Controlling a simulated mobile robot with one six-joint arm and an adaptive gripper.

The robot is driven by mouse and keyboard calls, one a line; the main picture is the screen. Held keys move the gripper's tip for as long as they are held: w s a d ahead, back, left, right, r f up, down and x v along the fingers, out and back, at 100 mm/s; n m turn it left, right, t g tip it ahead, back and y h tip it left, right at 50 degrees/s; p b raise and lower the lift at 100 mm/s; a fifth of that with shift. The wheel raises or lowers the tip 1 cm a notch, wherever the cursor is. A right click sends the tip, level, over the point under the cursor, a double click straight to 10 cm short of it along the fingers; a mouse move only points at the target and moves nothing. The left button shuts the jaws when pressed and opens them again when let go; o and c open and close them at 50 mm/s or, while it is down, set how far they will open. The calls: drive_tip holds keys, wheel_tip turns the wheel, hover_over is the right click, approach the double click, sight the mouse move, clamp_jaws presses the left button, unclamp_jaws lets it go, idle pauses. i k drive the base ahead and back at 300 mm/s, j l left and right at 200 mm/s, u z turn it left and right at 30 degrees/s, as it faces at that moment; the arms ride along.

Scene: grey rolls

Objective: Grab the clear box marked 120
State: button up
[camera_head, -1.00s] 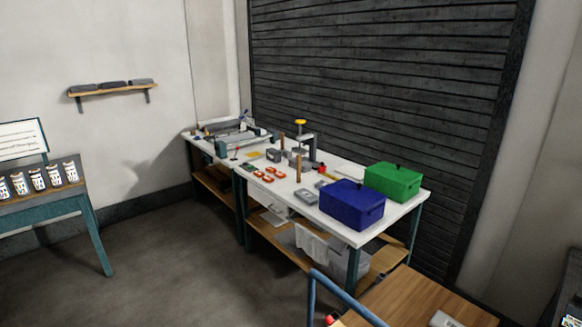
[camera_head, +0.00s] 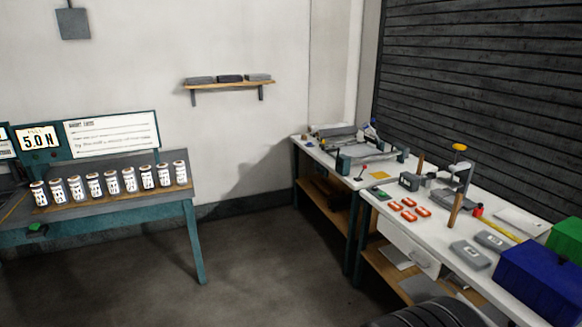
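I cannot make out a clear box marked 120 in this view. Two small grey boxes with pale labels, one nearer (camera_head: 470,255) and one farther (camera_head: 492,241), lie on the white workbench (camera_head: 445,222) at the right. Their labels are too small to read, and they look grey rather than clear. My gripper is not in view.
A blue box (camera_head: 540,277) and a green box (camera_head: 568,240) stand at the right, cut by the frame edge. Orange pieces (camera_head: 408,203) and a clamp stand (camera_head: 456,185) are on the workbench. A wall shelf (camera_head: 230,86) holds dark grey blocks. The floor (camera_head: 270,265) between the tables is clear.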

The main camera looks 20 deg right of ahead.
sight(490, 241)
drive_tip(key=i+l+z, duration=0.2)
drive_tip(key=z, duration=0.2)
drive_tip(key=i+z, duration=0.85)
drive_tip(key=i+j+z, duration=0.15)
drive_tip(key=z, duration=0.25)
drive_tip(key=i+j+z, duration=0.25)
drive_tip(key=i+z, duration=0.55)
drive_tip(key=i, duration=0.65)
